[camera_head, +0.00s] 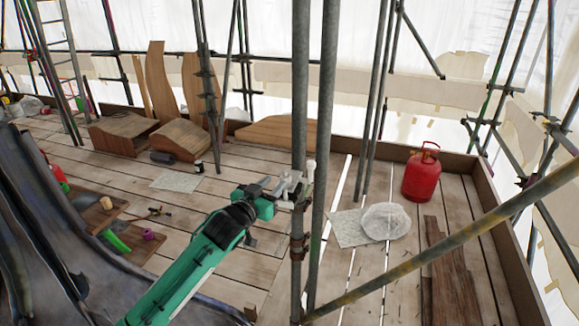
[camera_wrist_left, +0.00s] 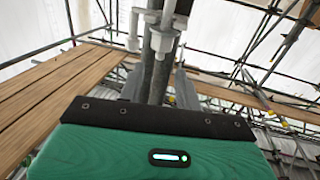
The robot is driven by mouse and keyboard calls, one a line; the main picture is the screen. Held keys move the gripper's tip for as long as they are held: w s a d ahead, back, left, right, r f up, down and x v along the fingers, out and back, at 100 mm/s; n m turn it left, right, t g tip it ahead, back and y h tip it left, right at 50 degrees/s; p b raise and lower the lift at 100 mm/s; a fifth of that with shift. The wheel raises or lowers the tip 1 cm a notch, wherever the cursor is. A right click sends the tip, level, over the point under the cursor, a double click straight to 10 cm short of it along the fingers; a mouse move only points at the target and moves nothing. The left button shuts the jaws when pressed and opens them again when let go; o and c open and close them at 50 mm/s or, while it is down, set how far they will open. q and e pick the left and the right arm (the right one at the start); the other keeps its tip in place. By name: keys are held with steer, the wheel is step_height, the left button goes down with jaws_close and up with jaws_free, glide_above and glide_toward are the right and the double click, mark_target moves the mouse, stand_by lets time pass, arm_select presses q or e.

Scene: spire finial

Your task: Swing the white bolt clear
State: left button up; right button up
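A pale metal clamp (camera_head: 289,186) sits on an upright scaffold pole (camera_head: 299,110) in the middle of the head view. The white bolt (camera_head: 309,171) stands upright at the clamp's right side. In the left wrist view, the white fitting shows with a nut (camera_wrist_left: 165,38) and a rounded white bolt end (camera_wrist_left: 133,42) to its left. My left gripper (camera_head: 276,194) reaches the clamp from the left. In the left wrist view, its grey fingers (camera_wrist_left: 159,88) stand apart with the pole between or behind them; contact cannot be told. My right gripper is out of view.
Upright poles and a diagonal tube (camera_head: 450,243) stand close to the clamp. Curved wooden pieces (camera_head: 180,138) stand at the back left.

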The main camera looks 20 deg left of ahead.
mark_target(284, 173)
arm_select(q)
steer(key=p+x, duration=0.2)
steer(key=x, duration=0.6)
steer(key=shift+r+p, duration=0.1)
steer(key=shift+p, duration=0.25)
steer(key=shift+w+d, duration=0.15)
steer(key=shift+w, duration=0.45)
jaws_close()
